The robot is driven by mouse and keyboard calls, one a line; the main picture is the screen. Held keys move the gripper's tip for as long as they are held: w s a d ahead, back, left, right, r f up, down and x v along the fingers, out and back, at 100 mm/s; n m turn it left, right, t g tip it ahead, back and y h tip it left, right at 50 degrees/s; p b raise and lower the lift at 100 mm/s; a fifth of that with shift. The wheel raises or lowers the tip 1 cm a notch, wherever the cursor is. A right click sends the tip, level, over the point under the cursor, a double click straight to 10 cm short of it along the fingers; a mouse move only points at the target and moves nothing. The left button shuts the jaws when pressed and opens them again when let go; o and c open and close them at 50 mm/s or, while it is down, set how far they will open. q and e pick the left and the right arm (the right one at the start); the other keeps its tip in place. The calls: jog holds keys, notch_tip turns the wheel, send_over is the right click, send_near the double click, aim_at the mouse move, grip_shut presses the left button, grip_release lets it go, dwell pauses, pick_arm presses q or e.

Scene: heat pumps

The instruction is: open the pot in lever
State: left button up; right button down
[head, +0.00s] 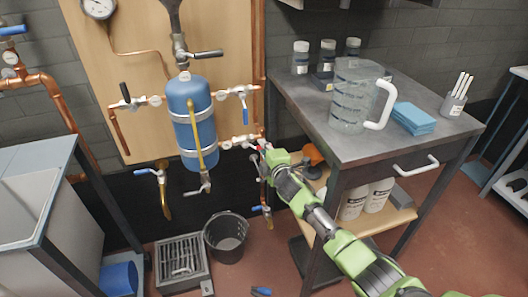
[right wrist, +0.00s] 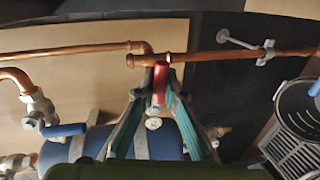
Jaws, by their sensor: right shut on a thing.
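The blue pot (head: 190,120) is fixed upright to the wooden panel, with copper pipes and several valves around it. My right gripper (head: 263,150) reaches the valves low on the pot's right side. In the right wrist view, its fingers (right wrist: 158,92) are shut on a red lever (right wrist: 159,82), just below a copper pipe (right wrist: 220,57). The valve body behind the fingers is mostly hidden. The blue pot (right wrist: 105,140) also shows at the bottom of that view. My left gripper is not in view.
A grey table (head: 300,90) with a clear jug (head: 352,100) stands right of the pot, its edge close to my right arm. A black bucket (head: 227,238) and a grated drain box (head: 182,262) stand on the floor below. A grey sink (head: 40,205) is at the left.

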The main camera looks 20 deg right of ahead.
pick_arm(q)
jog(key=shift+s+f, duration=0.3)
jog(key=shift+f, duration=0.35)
pick_arm(e)
jog(key=shift+r+n, duration=0.3)
jog(key=shift+n, duration=0.1)
jog(key=c, duration=2.1)
grip_release()
jog(key=s, duration=0.4)
jog(key=s+r, duration=0.1)
jog(key=s, duration=0.2)
jog(key=s+r, duration=0.1)
jog(key=s, duration=0.3)
jog(key=shift+s+d+r, duration=0.15)
jog(key=shift+s+d, duration=0.05)
jog(key=shift+s, duration=0.15)
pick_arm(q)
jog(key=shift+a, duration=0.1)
